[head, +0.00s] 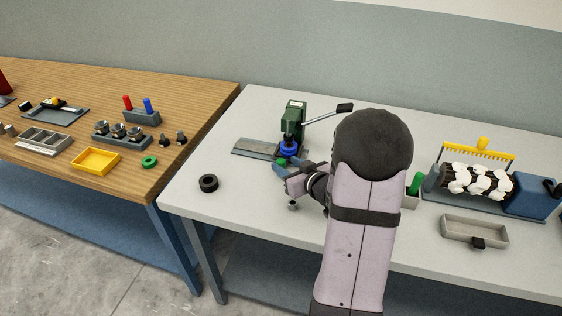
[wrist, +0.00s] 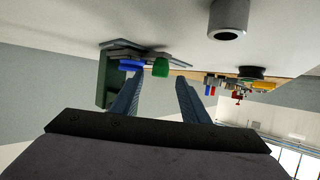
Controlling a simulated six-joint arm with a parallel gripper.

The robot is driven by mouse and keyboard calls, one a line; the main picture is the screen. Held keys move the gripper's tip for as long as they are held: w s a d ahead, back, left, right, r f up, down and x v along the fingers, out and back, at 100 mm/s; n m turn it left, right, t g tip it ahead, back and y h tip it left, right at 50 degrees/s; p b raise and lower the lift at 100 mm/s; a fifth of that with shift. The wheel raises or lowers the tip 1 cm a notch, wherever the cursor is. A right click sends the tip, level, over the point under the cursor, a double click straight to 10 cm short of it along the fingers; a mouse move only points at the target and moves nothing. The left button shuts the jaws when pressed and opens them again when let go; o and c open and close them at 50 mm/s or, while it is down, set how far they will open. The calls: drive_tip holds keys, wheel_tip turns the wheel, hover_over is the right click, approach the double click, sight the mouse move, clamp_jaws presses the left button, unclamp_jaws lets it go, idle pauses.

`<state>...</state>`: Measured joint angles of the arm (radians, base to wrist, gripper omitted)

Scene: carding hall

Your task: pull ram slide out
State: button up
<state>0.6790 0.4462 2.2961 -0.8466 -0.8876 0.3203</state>
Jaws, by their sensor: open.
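A small press with a dark green frame (head: 296,112) and a lever handle (head: 328,114) stands on the white table. A blue round part (head: 289,148) sits low at its front, with a green knob (head: 281,161) just before it. I cannot tell for sure which part is the ram slide. My gripper (head: 279,172) is open and empty, close to the green knob. In the wrist view, which looks upside down, the green knob (wrist: 161,67) shows just beyond and between the fingertips (wrist: 159,82). Contact is not visible. The blue part (wrist: 131,66) is beside it.
A grey plate (head: 256,148) lies under the press. A black ring (head: 208,183) lies to the left. A small grey cylinder (head: 292,206) stands below my gripper. A grey tray (head: 475,231) and a roller machine (head: 478,180) are at the right.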

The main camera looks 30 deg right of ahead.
sight(282, 162)
drive_tip(key=shift+x, duration=2.35)
drive_tip(key=shift+c, duration=0.2)
clamp_jaws()
